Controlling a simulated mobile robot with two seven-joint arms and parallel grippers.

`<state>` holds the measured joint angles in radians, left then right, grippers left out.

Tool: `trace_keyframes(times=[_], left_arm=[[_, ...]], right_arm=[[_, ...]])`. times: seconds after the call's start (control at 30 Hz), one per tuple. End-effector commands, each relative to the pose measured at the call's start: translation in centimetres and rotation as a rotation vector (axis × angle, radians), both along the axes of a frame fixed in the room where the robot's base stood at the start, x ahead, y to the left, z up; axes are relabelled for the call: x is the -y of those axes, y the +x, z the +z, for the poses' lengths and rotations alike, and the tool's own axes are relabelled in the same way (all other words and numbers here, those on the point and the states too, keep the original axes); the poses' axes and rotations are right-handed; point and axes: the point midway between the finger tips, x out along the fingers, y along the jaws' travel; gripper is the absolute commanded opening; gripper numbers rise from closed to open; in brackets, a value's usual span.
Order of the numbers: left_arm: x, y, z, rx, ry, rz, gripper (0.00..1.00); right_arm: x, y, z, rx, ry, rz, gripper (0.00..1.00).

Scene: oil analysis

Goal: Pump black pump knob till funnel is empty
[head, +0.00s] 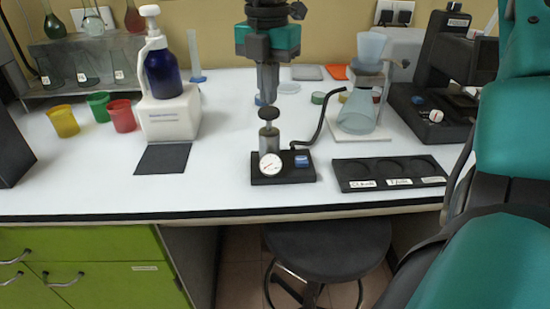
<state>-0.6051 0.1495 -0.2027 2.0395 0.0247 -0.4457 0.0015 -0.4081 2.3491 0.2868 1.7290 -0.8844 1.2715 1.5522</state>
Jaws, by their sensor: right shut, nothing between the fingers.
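The black pump knob (269,113) tops the grey cylinder of the pump (269,139). The pump's black base (284,178) carries a round white gauge (270,164) and a small blue part. My right gripper (267,102) points straight down, shut and empty, directly above the knob. Its tips are very close to the knob; I cannot tell whether they touch. A black hose (321,122) runs from the pump towards the glass flask (358,117). A pale bluish funnel (370,47) stands above the flask; its liquid level is not clear. My left gripper is not in view.
A black tray (389,185) with round recesses lies right of the pump. A dark blue bottle (163,74) stands on a white box (170,116) at left, with coloured cups beyond. A microscope-like device (440,60) stands at right. The white table (222,150) is clear left of the pump.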

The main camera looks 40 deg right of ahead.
Motion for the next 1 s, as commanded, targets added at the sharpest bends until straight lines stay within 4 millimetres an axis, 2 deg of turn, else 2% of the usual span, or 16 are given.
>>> trace_keyframes(times=[0.27, 1.0], left_arm=[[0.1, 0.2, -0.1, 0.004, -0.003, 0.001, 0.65], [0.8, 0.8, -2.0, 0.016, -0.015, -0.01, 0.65]], right_arm=[[0.0, 0.0, -0.2, 0.0, 0.0, 0.0, 0.0], [0.0, 0.0, -4.0, -0.001, 0.001, 0.0, 0.0]])
